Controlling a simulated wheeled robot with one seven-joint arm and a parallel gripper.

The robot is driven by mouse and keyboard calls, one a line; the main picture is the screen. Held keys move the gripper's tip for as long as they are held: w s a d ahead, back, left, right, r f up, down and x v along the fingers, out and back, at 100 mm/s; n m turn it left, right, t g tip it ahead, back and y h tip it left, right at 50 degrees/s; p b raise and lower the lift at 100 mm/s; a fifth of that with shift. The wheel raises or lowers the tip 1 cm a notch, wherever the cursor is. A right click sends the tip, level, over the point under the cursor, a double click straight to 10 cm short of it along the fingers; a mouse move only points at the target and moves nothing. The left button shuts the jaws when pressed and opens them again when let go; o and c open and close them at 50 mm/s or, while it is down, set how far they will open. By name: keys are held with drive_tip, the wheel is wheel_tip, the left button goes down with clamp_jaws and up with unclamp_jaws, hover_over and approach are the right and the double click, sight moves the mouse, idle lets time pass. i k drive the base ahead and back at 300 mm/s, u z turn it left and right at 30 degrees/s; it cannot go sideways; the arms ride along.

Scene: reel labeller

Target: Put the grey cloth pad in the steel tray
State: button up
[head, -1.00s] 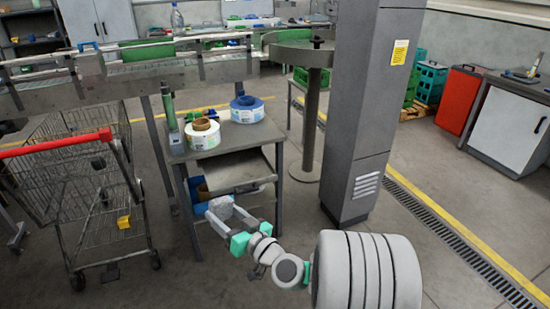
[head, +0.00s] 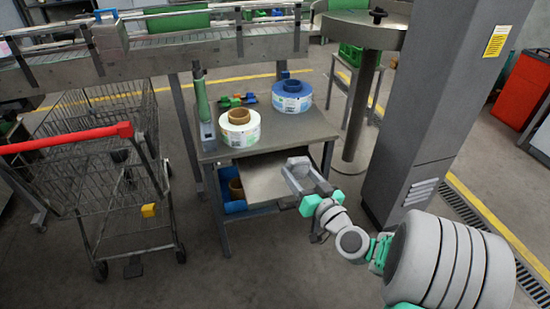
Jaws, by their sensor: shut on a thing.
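My gripper (head: 304,178) is at the front right of the small steel table. Its jaws are shut on a small grey piece (head: 297,161) that looks like the grey cloth pad; the fingers partly hide it. A flat grey metal surface (head: 262,184), which looks like the steel tray, sits just under the table top. The gripper overlaps its right side in the picture; I cannot tell whether they touch.
The table top (head: 262,121) holds a white-labelled reel (head: 240,131), a blue reel (head: 292,98) and small coloured parts (head: 236,101). A blue bin (head: 231,205) is below. A cart (head: 125,185) stands left, a grey column (head: 440,110) right.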

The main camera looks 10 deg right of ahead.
sight(282, 181)
drive_tip(key=u, duration=0.5)
drive_tip(key=i, duration=1.15)
drive_tip(key=u, duration=0.8)
